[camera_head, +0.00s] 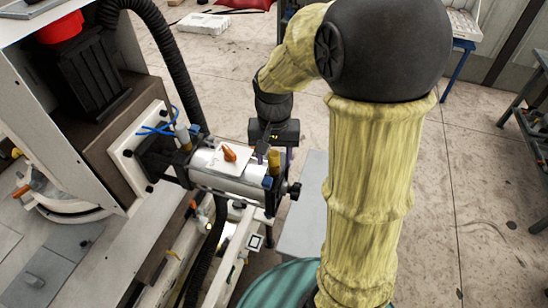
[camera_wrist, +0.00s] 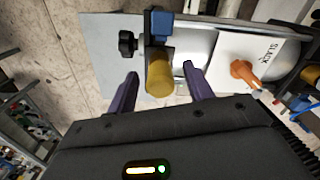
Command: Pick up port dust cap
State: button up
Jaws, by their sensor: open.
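A yellow cylindrical cap (camera_wrist: 159,78), which looks like the port dust cap, stands up from the right end of the silver cylinder assembly (camera_head: 212,180). It also shows in the head view (camera_head: 274,163). My gripper (camera_wrist: 160,72) is open, with its two purple fingers on either side of the yellow cap. A gap shows between the cap and each finger in the wrist view. In the head view my gripper (camera_head: 274,156) is over the assembly's right end. The cap's lower end is hidden.
A white tag (camera_wrist: 250,58) marked "SLACK" with an orange lever (camera_wrist: 243,72) lies beside the cap. A blue block (camera_wrist: 161,25) and a black knob (camera_wrist: 127,43) are close to it. A black hose (camera_head: 172,60) and machine housing (camera_head: 95,110) stand left. Open floor lies right.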

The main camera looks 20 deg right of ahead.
aim_at(274, 153)
jog(key=c, duration=1)
jog(key=shift+c, duration=0.2)
notch_tip(274, 153, up, 10)
jog(key=shift+r+b, duration=0.1)
jog(key=shift+b, duration=1)
